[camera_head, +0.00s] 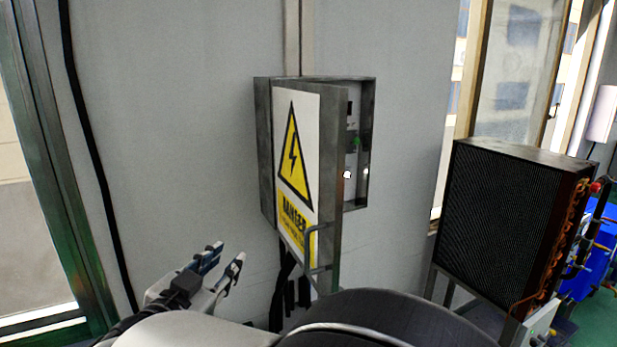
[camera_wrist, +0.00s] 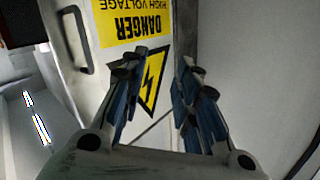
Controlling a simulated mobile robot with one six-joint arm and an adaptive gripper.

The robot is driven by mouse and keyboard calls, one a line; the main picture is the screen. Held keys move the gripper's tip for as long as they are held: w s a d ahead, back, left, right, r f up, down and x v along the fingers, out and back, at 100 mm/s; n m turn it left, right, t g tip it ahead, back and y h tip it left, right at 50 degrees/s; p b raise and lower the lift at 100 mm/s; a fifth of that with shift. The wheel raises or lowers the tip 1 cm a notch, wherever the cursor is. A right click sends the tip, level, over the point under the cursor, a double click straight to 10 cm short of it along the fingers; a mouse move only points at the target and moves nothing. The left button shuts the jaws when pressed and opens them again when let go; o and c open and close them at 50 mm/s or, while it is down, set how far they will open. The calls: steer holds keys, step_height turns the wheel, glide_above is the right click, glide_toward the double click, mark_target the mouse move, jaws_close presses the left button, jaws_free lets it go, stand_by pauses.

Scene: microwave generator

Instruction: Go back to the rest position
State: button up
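My gripper (camera_head: 225,264) is at the lower left of the cabinet in the head view. In the wrist view my gripper (camera_wrist: 160,75) has its two fingers apart with nothing between them, and the danger door lies beyond the fingertips. The electrical cabinet (camera_head: 369,130) hangs on the grey wall. Its door (camera_head: 296,170), with a yellow warning triangle and a "DANGER" label, stands partly open, and some of the inside shows on the right. The door also shows upside down in the wrist view (camera_wrist: 104,70), with its handle (camera_wrist: 75,38) at the upper left. My gripper does not touch the handle.
A black finned radiator unit (camera_head: 505,225) stands at the right, with pipes and a blue machine (camera_head: 590,262) beside it. Black cables (camera_head: 284,290) hang below the cabinet. A green-framed window (camera_head: 45,150) is at the left. The wall between window and cabinet is mostly bare.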

steer(key=w+d+f+n+g+y+b, duration=0.1)
steer(key=w+d+n+y+b, duration=0.1)
steer(key=d+n+y+b, duration=0.35)
steer(key=s+d+f+g+b, duration=0.5)
steer(key=s+d+f, duration=0.7)
steer(key=s, duration=0.2)
steer(key=s+d+f+g+h+b, duration=0.1)
steer(key=s+d+f+g+b, duration=0.4)
steer(key=s+d+f, duration=0.7)
steer(key=shift+s+f+n+g+b, duration=0.4)
steer(key=shift+s+f, duration=0.3)
steer(key=shift+s, duration=0.4)
steer(key=shift+h, duration=0.25)
